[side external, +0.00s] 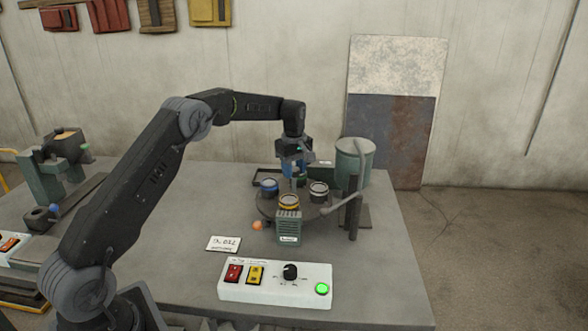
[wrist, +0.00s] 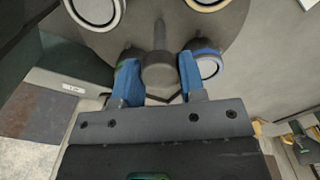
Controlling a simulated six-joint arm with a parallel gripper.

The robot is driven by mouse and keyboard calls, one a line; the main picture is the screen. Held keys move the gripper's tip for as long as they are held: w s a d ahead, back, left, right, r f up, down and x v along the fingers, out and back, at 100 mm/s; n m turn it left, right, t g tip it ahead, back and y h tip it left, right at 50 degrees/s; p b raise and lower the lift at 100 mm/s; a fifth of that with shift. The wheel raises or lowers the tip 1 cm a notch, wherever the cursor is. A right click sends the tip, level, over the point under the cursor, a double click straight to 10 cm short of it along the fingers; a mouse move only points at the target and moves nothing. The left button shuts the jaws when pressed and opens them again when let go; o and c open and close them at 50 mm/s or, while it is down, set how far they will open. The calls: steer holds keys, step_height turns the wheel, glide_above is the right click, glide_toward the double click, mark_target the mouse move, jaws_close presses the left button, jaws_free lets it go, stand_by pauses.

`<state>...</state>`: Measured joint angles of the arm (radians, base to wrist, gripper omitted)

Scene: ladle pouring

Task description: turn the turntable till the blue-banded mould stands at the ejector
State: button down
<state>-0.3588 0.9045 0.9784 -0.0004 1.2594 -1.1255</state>
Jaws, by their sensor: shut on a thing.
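The turntable (side external: 268,208) is a dark round disc; it fills the top of the wrist view (wrist: 160,12). My gripper (side external: 295,174) points down over it. In the wrist view its blue fingers (wrist: 158,82) are shut on a grey round knob (wrist: 159,70). The blue-banded mould (side external: 269,186) is at the disc's left, beside the right finger in the wrist view (wrist: 208,66). A yellow-banded mould (side external: 289,201) is at the front, a pale-banded one (side external: 319,188) at the right. A green-banded one (wrist: 122,68) is partly hidden by the left finger. I cannot tell which station is the ejector.
A vented green box (side external: 289,228) with a small label stands at the disc's front. Another labelled block (side external: 325,164) is behind it. A green pot (side external: 355,160) and a grey lever (side external: 345,200) are at the right. A control box (side external: 275,283) lies in front.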

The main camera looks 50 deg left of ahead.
steer(key=shift+r+n, duration=0.15)
steer(key=shift+n, duration=0.35)
steer(key=shift+a, duration=0.1)
steer(key=c, duration=0.7)
jaws_free()
step_height(320, 180, up, 14)
stand_by(0.5)
